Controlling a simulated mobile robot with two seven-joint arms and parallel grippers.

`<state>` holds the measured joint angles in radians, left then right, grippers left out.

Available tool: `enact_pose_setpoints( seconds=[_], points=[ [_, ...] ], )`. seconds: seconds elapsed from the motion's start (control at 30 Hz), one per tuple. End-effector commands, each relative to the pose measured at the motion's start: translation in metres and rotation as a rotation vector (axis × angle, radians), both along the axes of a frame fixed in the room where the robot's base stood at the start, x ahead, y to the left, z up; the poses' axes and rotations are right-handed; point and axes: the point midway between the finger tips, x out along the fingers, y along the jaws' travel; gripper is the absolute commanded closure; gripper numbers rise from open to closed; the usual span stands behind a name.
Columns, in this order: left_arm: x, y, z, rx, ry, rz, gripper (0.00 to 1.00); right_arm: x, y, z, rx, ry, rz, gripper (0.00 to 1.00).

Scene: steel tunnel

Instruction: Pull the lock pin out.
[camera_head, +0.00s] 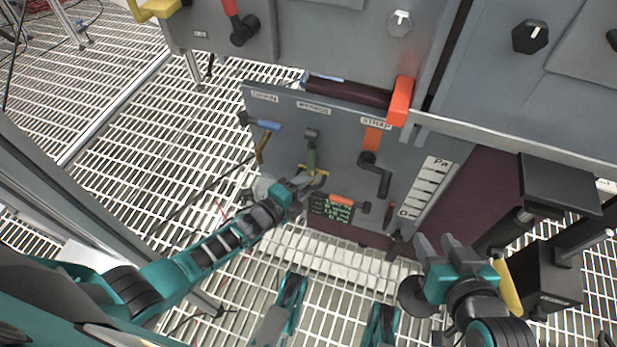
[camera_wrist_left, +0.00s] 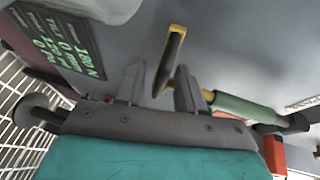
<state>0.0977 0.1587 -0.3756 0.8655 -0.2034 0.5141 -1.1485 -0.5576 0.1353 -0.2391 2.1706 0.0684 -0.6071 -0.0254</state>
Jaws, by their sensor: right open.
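In the left wrist view the crossbar (camera_wrist_left: 173,48) reaches down between the fingers, and the green body (camera_wrist_left: 245,108) lies to the right. My left gripper (camera_head: 312,181) is at the crossbar. Its fingers, also in the left wrist view (camera_wrist_left: 158,84), are apart, with gaps beside the bar; contact cannot be told. My right gripper (camera_head: 438,243) is open and empty at the right, away from the pin.
The grey panel (camera_head: 265,165) also carries a blue-handled lever (camera_head: 264,124), a black crank (camera_head: 376,175), an orange handle (camera_head: 341,200) and a dark display (camera_head: 331,210). An orange block (camera_head: 401,100) juts out above. Black boxes stand at right. Open grating lies left.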

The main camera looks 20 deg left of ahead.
Motion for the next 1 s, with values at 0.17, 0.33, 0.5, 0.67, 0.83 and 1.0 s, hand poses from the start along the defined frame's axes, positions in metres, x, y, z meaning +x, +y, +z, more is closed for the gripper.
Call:
enact_pose_setpoints(
  seconds=[0.17,0.33,0.5,0.67,0.83,1.0],
  points=[
    [0.0000,-0.0002,0.0000,0.000,0.000,0.000,0.62,-0.0019,0.0005,-0.0010,0.001,0.004,0.000,0.57],
    [0.0000,-0.0002,0.0000,0.000,0.000,0.000,0.75,-0.0047,0.0005,-0.0030,0.000,0.012,0.001,0.57],
    [-0.0001,-0.0002,0.0000,0.000,0.000,0.000,0.92,-0.0058,0.0004,-0.0038,0.001,0.014,0.000,0.57],
    [0.0000,-0.0001,0.0001,0.000,0.000,0.000,1.00,-0.0056,0.0002,-0.0036,0.001,0.014,0.000,0.57],
    [0.0001,0.0000,0.0003,0.000,0.000,0.000,1.00,-0.0054,0.0000,-0.0035,0.000,0.013,-0.001,0.57],
    [0.0003,0.0000,0.0003,0.000,-0.001,0.000,1.00,-0.0051,-0.0003,-0.0033,0.000,0.012,-0.002,0.57]
  ],
)
